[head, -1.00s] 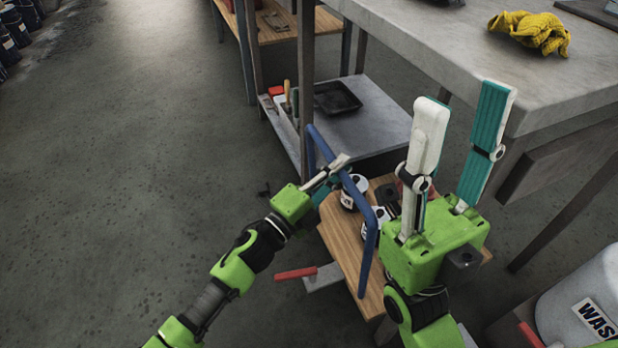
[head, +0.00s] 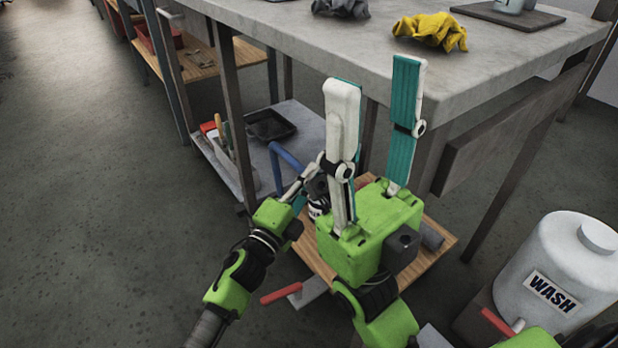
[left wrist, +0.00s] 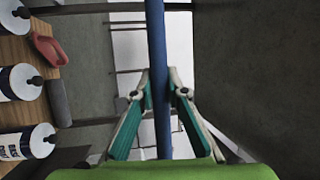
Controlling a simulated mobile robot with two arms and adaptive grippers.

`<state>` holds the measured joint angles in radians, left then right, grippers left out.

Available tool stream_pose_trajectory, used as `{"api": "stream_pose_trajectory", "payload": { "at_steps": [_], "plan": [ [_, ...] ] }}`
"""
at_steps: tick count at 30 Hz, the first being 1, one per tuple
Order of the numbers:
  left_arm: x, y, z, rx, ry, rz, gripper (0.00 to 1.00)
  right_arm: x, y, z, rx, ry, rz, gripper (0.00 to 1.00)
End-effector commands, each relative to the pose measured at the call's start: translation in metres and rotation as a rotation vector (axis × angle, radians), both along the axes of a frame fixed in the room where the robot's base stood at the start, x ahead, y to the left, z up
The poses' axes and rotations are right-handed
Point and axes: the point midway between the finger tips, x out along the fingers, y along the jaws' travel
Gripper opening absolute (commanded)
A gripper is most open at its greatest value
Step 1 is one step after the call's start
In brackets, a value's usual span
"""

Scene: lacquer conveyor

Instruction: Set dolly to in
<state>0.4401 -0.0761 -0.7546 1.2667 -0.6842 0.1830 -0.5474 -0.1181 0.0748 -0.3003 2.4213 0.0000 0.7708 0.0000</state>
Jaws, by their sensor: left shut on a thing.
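The dolly (head: 441,260) has a wooden deck and stands low beside the grey table, partly hidden by my right arm. Its blue handle (head: 287,157) rises at its left side, mostly hidden behind my grippers in the head view. My left gripper (head: 308,185) is shut on this handle. In the left wrist view the blue bar (left wrist: 157,45) runs between the fingers of the same gripper (left wrist: 160,92). Several white canisters with black caps (left wrist: 20,83) stand on the deck. My right gripper (head: 374,78) is open and empty, fingers pointing up, in front of the table corner.
The grey table (head: 480,60) carries a yellow glove (head: 432,31). A low shelf (head: 300,125) with a black tray (head: 270,125) is behind the handle. A red-ended pedal (head: 280,292) juts out at the dolly's front. A white WASH drum (head: 560,262) stands right. Floor at left is clear.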

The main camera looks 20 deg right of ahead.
Motion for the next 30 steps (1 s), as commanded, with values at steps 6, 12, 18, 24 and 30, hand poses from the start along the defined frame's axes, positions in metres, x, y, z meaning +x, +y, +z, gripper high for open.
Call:
{"api": "stream_pose_trajectory", "payload": {
  "at_steps": [6, 12, 18, 24, 30],
  "plan": [
    [0.001, -0.001, 0.002, -0.002, -0.001, 0.0, 0.32, 0.0, 0.0, -0.001, -0.004, 0.002, 0.0, 0.4],
    [0.0, -0.001, 0.002, -0.002, -0.001, 0.0, 0.32, 0.0, 0.0, -0.003, -0.008, 0.011, 0.0, 0.4],
    [-0.008, 0.011, -0.002, 0.0, -0.001, 0.001, 0.32, 0.0, 0.0, -0.003, -0.005, 0.009, 0.0, 0.4],
    [-0.033, 0.041, -0.01, 0.0, 0.0, 0.0, 0.32, 0.001, 0.0, -0.002, -0.005, 0.008, 0.0, 0.4],
    [-0.058, 0.07, -0.016, -0.001, 0.001, -0.001, 0.32, 0.001, 0.0, -0.002, -0.003, 0.007, 0.0, 0.4]
  ]
}}
